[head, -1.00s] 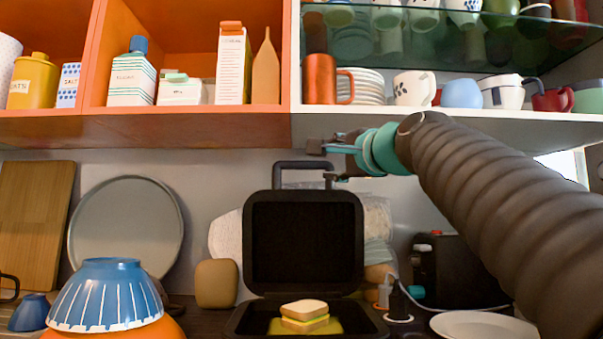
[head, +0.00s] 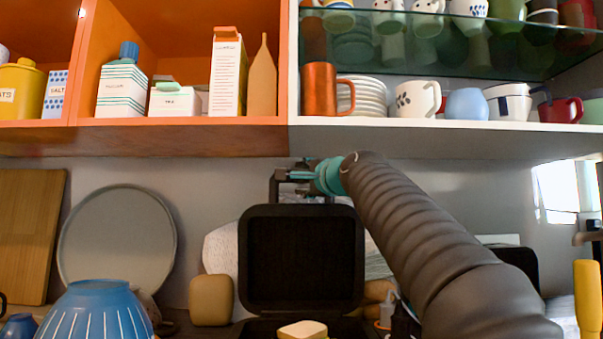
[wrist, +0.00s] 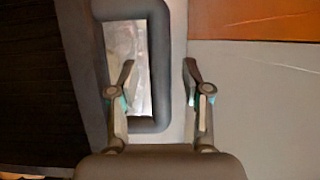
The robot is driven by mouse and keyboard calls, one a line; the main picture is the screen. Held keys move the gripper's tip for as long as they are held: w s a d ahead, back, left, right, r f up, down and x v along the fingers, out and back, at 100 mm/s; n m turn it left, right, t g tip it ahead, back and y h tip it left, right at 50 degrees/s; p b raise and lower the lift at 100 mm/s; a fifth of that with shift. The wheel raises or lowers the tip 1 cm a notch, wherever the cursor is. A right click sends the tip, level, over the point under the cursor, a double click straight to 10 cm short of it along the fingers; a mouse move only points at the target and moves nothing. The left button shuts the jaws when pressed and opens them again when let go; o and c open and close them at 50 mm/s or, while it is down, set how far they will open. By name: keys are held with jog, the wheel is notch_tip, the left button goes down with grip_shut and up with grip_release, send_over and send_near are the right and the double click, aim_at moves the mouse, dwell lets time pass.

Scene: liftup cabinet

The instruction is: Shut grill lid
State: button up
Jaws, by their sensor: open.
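The black grill lid (head: 301,258) stands upright in the head view, open above its base (head: 258,330). A sandwich (head: 303,330) sits on the base, partly cut off by the bottom edge. The lid's handle loop (head: 275,185) rises from its top edge. My gripper (head: 292,175) is at the top of the handle in the head view. In the wrist view, the open fingers of my gripper (wrist: 160,80) lie over the dark handle loop (wrist: 163,60), one finger inside its opening and the other outside it, past one bar. Whether they touch it cannot be told.
An orange cabinet (head: 180,135) and white shelf (head: 440,135) with mugs hang just above my gripper. A blue bowl (head: 95,312), round tray (head: 117,243) and brown block (head: 211,300) stand left of the grill. A yellow-handled item (head: 587,298) is at right.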

jog(key=shift+x, duration=0.75)
grip_shut()
jog(key=shift+f, duration=0.1)
